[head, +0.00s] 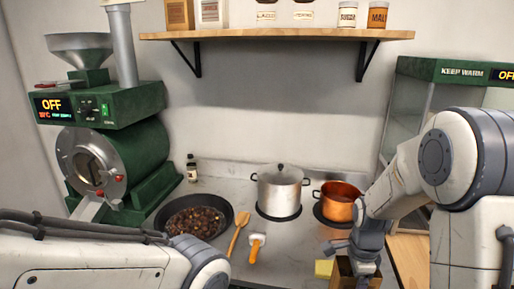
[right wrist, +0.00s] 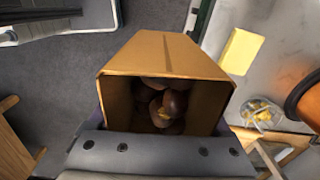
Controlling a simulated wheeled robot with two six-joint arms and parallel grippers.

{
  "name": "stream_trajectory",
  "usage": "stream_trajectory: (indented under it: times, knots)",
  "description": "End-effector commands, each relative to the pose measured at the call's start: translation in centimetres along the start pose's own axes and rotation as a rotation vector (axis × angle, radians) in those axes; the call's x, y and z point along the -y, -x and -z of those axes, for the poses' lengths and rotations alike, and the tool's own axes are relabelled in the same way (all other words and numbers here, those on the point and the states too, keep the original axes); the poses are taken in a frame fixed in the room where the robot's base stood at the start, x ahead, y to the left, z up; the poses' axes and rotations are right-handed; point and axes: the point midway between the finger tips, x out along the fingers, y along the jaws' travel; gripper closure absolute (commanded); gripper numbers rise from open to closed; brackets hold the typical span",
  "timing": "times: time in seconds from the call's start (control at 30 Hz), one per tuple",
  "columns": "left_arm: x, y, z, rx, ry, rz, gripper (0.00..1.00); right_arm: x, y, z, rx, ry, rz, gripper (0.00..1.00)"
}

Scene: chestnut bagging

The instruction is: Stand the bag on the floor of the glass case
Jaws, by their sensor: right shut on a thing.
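The brown paper bag (head: 344,278) is held low at the right front of the counter. In the right wrist view the bag (right wrist: 155,55) is open toward the camera, with several dark chestnuts (right wrist: 168,105) inside. My right gripper (head: 355,257) is shut on the bag; the fingertips are mostly hidden. The glass case (head: 440,71), with a green top marked KEEP WARM, stands at the right, partly hidden by my right arm. The bag is outside it, and the case floor is hidden. My left arm enters at lower left, its gripper out of frame.
A copper pot (head: 340,201) and a steel pot (head: 280,188) stand on the counter. A pan of chestnuts (head: 195,219), a wooden spoon (head: 238,232) and a yellow block (head: 324,268) are also there. A green roaster (head: 120,150) fills the left. A shelf (head: 270,36) hangs above.

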Motion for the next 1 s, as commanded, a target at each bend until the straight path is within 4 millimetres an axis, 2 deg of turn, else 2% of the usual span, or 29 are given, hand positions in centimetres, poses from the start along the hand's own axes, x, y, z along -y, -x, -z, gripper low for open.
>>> stream_trajectory:
  times: [0.27,0.47,0.8,1.0]
  knots:
    - [0.0,0.0,0.0,0.0,0.0,0.0,0.39,-0.2,-1.8,-0.6,0.0,0.238,-0.004,0.91]
    - [0.0,0.0,0.0,0.0,0.0,0.0,0.39,-0.4,-3.7,-1.4,0.001,0.5,-0.004,0.91]
    - [0.0,0.0,0.0,0.0,0.0,0.0,0.39,-1.5,-8.9,-3.7,0.003,1.251,-0.004,0.91]
    - [0.0,0.0,0.0,0.0,0.0,0.0,0.39,-2.2,-10.8,-4.5,0.003,1.56,-0.003,0.91]
